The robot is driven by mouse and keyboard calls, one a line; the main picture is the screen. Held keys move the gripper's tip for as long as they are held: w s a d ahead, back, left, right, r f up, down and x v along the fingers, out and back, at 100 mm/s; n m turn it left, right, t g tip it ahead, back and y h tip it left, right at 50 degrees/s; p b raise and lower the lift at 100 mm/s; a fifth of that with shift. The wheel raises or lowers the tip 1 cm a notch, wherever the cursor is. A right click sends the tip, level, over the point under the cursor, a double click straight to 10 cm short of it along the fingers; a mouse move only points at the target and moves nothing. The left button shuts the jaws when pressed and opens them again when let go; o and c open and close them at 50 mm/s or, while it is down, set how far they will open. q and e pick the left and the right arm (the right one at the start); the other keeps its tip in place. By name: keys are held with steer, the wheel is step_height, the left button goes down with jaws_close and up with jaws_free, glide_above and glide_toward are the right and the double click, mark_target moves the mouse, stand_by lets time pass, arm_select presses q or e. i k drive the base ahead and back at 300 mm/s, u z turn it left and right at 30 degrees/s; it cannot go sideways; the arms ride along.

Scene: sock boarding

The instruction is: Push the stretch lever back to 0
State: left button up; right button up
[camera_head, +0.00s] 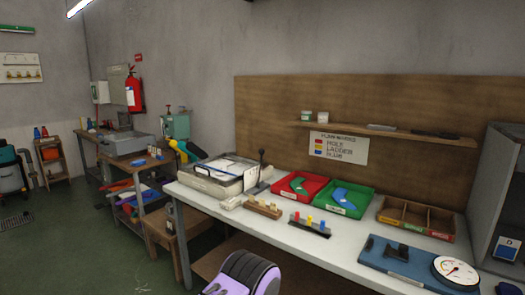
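The stretch lever (260,166) is a dark lever with a round knob. It stands close to upright at the right end of a pale metal boarding unit (212,182) on the left part of the white workbench (300,242). The scale marks beside the lever are too small to read, so I cannot tell its setting. A flat white piece lies on top of the unit.
Red (298,186) and green (343,199) trays, a wooden divided box (416,217) and a peg rack (310,225) stand right of the lever. A round dial (455,271) sits at the bench's right.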

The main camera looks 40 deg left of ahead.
mark_target(261, 152)
steer(key=u, duration=2.75)
steer(key=i, duration=3.25)
steer(key=z, duration=3.25)
